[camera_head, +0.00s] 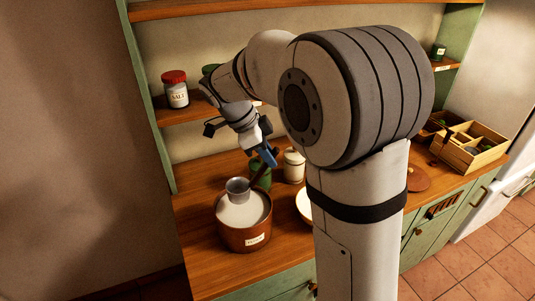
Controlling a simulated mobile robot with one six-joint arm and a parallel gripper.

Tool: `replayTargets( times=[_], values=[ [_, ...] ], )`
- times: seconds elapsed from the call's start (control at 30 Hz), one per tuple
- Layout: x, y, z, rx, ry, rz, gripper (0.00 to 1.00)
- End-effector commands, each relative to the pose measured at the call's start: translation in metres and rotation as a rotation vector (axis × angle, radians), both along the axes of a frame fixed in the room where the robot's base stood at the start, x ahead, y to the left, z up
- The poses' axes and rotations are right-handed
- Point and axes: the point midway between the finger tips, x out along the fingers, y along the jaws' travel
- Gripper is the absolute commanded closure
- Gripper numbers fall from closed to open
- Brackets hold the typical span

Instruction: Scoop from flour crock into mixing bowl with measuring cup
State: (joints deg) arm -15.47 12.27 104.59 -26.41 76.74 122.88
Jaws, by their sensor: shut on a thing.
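The flour crock (244,238) is a round brown pot with a pale label, standing on the wooden counter near its front left. White flour (245,213) shows inside it. The grey metal measuring cup (237,188) is over the back left of the crock's mouth; I cannot tell whether it touches the flour. My gripper (262,160), with blue fingers, is shut on the cup's dark handle, above and right of the crock. A pale rim (303,205), perhaps the mixing bowl, shows right of the crock, mostly hidden behind my arm.
A cream canister (294,166) and a green jar (260,174) stand behind the crock. A red-lidded salt jar (175,89) is on the shelf (185,111) above. A divided wooden box (468,150) and a round brown lid (417,179) lie at right. The counter's left end is clear.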

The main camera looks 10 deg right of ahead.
Motion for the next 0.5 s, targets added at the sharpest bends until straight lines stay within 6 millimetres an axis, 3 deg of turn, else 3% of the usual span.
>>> replayTargets(
  times=[0.5],
  values=[
    [0.0, 0.001, -0.052, 0.0, 0.0, 0.002, 1.0]
  ],
)
